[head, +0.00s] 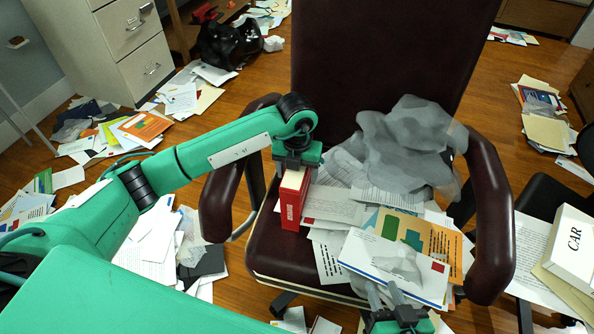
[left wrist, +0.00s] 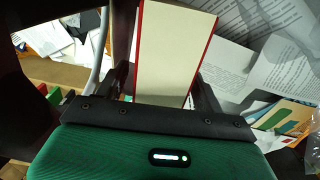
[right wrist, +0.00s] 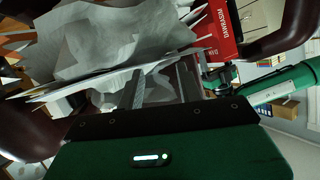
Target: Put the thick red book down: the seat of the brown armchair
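The thick red book (head: 291,203) stands upright at the left side of the brown armchair's seat (head: 268,248), its red spine facing the front. My left gripper (head: 296,163) is over its top, with one finger on each side, and appears shut on it. In the left wrist view the book's pale page edges (left wrist: 172,50) lie between the fingers. Whether its bottom rests on the seat is hard to tell. The red cover also shows in the right wrist view (right wrist: 219,28).
Papers, envelopes (head: 394,266) and a crumpled grey translucent heap (head: 405,140) cover much of the seat. The armrests (head: 490,215) rise on both sides. A white box marked CAR (head: 572,245) is at the right. Papers litter the floor, and a drawer cabinet (head: 125,45) stands behind left.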

